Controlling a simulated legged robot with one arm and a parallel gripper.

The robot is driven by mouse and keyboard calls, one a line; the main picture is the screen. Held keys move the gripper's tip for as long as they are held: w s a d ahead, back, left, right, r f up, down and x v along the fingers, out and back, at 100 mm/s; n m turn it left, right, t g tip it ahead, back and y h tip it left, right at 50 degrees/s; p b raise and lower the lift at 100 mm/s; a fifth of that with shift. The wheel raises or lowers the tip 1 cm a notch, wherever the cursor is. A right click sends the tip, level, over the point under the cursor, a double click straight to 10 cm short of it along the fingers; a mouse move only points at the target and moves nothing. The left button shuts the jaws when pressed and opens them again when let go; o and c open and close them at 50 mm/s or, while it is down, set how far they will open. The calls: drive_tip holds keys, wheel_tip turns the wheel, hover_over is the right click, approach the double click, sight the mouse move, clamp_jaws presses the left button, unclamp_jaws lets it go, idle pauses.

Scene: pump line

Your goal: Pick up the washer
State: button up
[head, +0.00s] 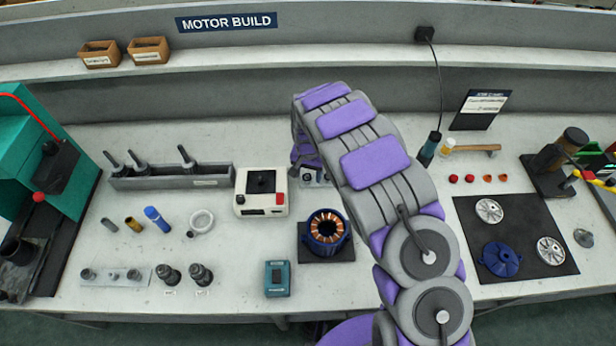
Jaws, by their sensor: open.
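My arm rises from the lower right, arches over the bench and bends down at its far end. My gripper (314,177) is at that end, low near the bench top between the white box and the arm. It is open, though its fingers are small and partly covered by my own arm. I cannot clearly make out a washer there. A pale ring (201,221) lies flat on the left half of the bench, well away from my gripper; I cannot tell whether it is the washer.
A white box with a red button (262,192) stands left of my gripper. A copper-wound stator (326,229) sits in front. A grey rack (170,177) with upright tools is further left. A black mat (520,218) holds metal discs and a blue part at right.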

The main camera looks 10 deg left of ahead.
drive_tip(key=shift+a+f, duration=0.3)
drive_tip(key=shift+a, duration=0.15)
drive_tip(key=shift+d, duration=0.15)
drive_tip(key=shift+d, duration=0.15)
drive_tip(key=shift+c, duration=1.3)
drive_tip(key=c, duration=0.7)
drive_tip(key=shift+o, duration=0.2)
wheel_tip(320, 180, up, 11)
drive_tip(key=p, duration=0.2)
drive_tip(key=shift+f, duration=0.2)
